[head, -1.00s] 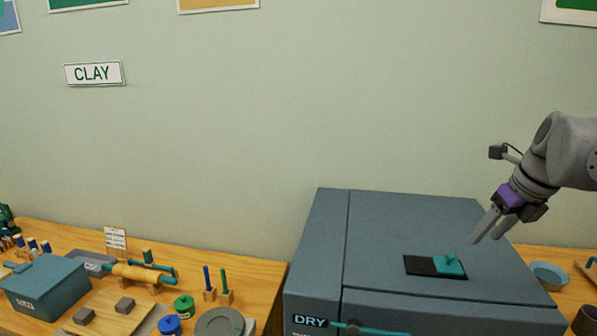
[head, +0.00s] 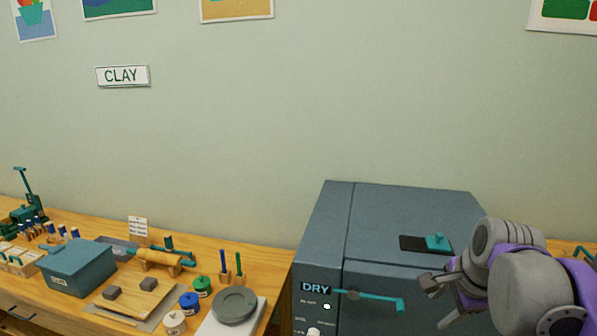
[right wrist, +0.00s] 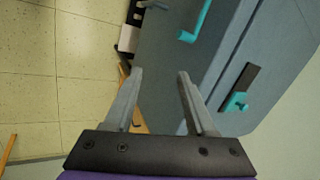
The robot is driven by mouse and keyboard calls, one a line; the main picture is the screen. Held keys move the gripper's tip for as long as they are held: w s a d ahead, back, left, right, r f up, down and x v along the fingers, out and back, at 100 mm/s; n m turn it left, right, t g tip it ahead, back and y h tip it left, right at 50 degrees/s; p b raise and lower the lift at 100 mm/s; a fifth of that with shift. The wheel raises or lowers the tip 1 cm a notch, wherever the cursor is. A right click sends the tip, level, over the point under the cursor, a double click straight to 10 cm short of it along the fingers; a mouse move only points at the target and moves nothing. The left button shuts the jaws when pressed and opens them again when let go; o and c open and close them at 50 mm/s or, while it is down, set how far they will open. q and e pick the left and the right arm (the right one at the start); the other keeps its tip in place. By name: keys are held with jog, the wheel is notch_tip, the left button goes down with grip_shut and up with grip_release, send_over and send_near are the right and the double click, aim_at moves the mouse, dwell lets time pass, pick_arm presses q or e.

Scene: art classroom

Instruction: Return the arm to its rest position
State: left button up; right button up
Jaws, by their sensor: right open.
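My right arm comes in at the lower right of the head view, in front of the grey drying cabinet (head: 400,215) marked DRY. My right gripper (head: 432,300) is at the cabinet's front, below its top edge. In the right wrist view its two fingers (right wrist: 158,85) stand apart with nothing between them. The teal piece (head: 438,243) sits on the black pad (head: 412,243) on the cabinet top, clear of the gripper. It also shows in the right wrist view (right wrist: 237,102). My left gripper is not in view.
The cabinet's teal door handle (head: 375,298) sticks out close to the left of my right gripper. A wooden counter to the left holds a teal box (head: 78,270), clay blocks on a board, paint jars and a grey disc (head: 235,305). The right wrist view shows open tiled floor (right wrist: 50,90).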

jog(key=s+a+f+n, duration=0.4)
jog(key=s+f+n, duration=0.3)
jog(key=f+n, duration=0.2)
jog(key=s+a+f+n+t, duration=0.1)
jog(key=s+a+f+n, duration=0.4)
jog(key=f, duration=0.8)
jog(key=s+n, duration=0.3)
jog(key=shift+s+a+f+n, duration=0.15)
jog(key=shift+s+a+n, duration=0.05)
jog(key=shift+n, duration=0.2)
